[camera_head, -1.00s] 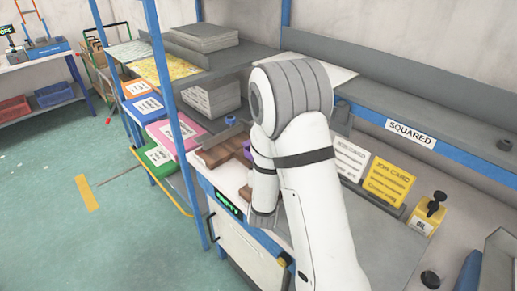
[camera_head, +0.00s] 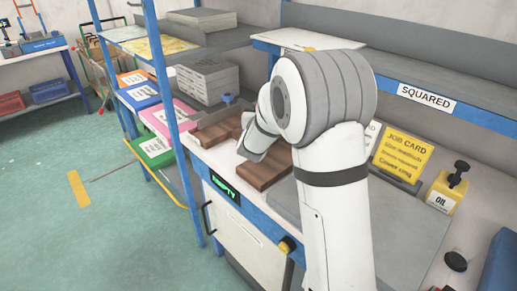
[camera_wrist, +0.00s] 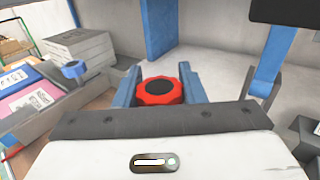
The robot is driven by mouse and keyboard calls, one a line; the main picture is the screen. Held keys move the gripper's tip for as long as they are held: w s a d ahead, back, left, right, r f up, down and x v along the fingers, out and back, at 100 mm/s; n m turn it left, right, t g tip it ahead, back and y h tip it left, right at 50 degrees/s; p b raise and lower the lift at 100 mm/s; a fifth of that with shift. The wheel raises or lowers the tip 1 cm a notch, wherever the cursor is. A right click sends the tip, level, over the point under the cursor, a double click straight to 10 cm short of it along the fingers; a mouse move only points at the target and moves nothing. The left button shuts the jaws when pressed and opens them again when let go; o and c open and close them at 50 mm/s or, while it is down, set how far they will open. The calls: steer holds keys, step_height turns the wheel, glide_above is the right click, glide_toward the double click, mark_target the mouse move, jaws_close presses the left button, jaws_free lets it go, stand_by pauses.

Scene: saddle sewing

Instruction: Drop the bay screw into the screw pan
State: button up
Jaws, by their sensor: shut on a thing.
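In the wrist view my gripper (camera_wrist: 158,80) has its two blue fingers on either side of a red scalloped knob (camera_wrist: 159,91) with a black centre. I take this knob to be the head of the bay screw; any shank below it is hidden. The gripper is shut on it, above a pale surface. In the head view my arm's wrist is folded over the white bench top beside brown wooden blocks (camera_head: 265,168), and the fingers are hidden. I cannot make out the screw pan for certain in either view.
A blue-framed shelf post (camera_head: 172,120) stands left of my arm. Colored trays (camera_head: 158,118) and a grey stack (camera_head: 208,80) lie beyond it. A yellow job card (camera_head: 402,157) and a yellow oil can (camera_head: 445,190) stand on the right. The floor at left is open.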

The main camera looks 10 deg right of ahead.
steer(key=w+r+b, duration=0.4)
steer(key=b, duration=0.2)
steer(key=shift+n+t+y, duration=0.3)
steer(key=shift+y, duration=0.3)
steer(key=f+b, duration=0.2)
steer(key=f, duration=0.1)
steer(key=f+b, duration=0.1)
steer(key=f, duration=0.1)
steer(key=shift+s+a+f, duration=0.1)
steer(key=shift+a, duration=0.15)
steer(key=o, duration=1.1)
steer(key=shift+c, duration=0.2)
steer(key=shift+s, duration=0.1)
steer(key=v, duration=0.7)
steer(key=shift+s, duration=0.3)
steer(key=shift+a, duration=0.15)
